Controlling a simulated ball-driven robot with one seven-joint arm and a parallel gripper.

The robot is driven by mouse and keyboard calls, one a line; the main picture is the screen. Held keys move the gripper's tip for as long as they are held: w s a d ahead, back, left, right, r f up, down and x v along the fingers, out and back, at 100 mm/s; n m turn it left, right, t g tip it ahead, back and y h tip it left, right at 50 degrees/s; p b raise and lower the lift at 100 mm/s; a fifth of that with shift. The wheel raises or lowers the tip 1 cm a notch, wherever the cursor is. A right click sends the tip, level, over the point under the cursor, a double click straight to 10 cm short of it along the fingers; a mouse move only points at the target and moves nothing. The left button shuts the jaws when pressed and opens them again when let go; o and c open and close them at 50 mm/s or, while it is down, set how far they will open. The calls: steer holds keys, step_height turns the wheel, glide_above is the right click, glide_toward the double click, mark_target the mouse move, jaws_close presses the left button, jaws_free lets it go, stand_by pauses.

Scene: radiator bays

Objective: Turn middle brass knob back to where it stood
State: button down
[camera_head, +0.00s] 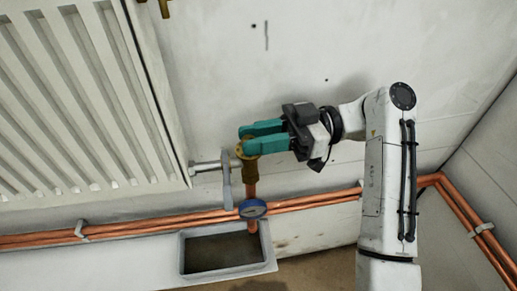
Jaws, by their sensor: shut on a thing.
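A brass knob (241,153) sits on a brass valve body beside the lower right corner of the white radiator. My gripper (245,138) comes in from the right, its two green fingers shut on the knob. The fingers hide much of the knob, so I cannot tell its turn angle. Below the fingers, the brass valve body (250,175) joins a vertical copper pipe. Part of another brass fitting (164,9) shows at the top edge, cut off by the frame.
The white radiator (85,100) fills the left. A grey lever handle (226,182) hangs just left of the valve. A blue-rimmed gauge (253,209) is below it. Copper pipes (320,199) run along the wall, above a grey tray (228,272).

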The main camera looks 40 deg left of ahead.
steer(key=shift+h, duration=0.3)
steer(key=c, duration=1)
jaws_free()
steer(key=shift+o, duration=0.2)
steer(key=shift+r, duration=0.1)
steer(key=shift+r, duration=0.35)
step_height(320, 180, up, 3)
steer(key=shift+f, duration=0.2)
steer(key=s+d+r+p, duration=0.3)
steer(key=s+d+r, duration=0.4)
steer(key=s, duration=0.5)
step_height(320, 180, up, 2)
steer(key=shift+r+p, duration=0.25)
steer(key=shift+p, duration=0.05)
